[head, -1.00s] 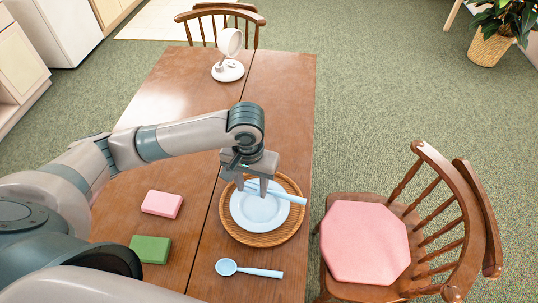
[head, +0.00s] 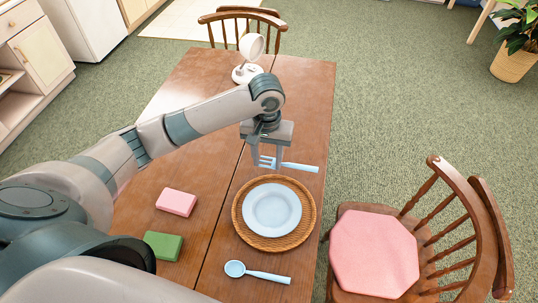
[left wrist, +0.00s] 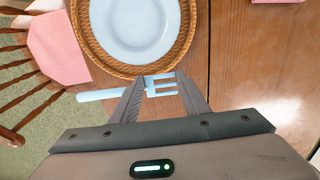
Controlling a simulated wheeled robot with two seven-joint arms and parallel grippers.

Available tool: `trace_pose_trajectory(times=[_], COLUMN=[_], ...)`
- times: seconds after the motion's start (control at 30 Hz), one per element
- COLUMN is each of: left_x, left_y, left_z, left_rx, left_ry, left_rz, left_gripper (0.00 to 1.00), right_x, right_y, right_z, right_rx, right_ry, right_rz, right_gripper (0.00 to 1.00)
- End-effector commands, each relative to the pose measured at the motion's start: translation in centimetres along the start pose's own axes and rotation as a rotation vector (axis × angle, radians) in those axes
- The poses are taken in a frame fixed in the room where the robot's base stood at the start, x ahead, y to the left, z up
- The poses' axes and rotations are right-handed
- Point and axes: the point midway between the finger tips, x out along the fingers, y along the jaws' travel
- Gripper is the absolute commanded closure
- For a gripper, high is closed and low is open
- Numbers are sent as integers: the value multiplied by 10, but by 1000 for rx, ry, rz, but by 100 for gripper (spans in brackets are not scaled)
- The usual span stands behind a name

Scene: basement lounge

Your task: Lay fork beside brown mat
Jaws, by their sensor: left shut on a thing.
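The light blue fork (head: 300,167) is in the jaws of my left gripper (head: 268,167), beyond the far edge of the brown mat. Its tines point left and its handle points right. In the left wrist view the fork (left wrist: 100,95) lies across the fingertips of my left gripper (left wrist: 160,90), near the mat's rim (left wrist: 182,45). I cannot tell whether the fork touches the table. The round woven brown mat (head: 241,216) lies on the table with a pale blue plate (head: 272,209) on it. My right gripper is not in view.
A light blue spoon (head: 258,273) lies on the near side of the mat. A pink block (head: 176,202) and a green block (head: 163,246) lie to the left. A white lamp (head: 248,62) stands at the far end. A chair with a pink cushion (head: 374,252) stands at right.

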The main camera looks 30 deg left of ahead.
Motion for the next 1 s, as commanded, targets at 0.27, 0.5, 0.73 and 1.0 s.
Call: trace_pose_trajectory(times=[0.27,0.5,0.73,1.0], left_x=[29,49,54,55], left_y=[-15,-23,-26,-26], left_z=[-50,-80,-87,-87], left_rx=[-4,-2,0,0], left_ry=[0,0,1,1], left_rz=[-2,-1,-1,-1], left_gripper=[80,80,80,80], right_x=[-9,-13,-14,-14], right_y=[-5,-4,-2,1], right_z=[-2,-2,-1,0], right_rx=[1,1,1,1], right_ry=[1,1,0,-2], right_rz=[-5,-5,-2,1], right_gripper=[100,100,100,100])
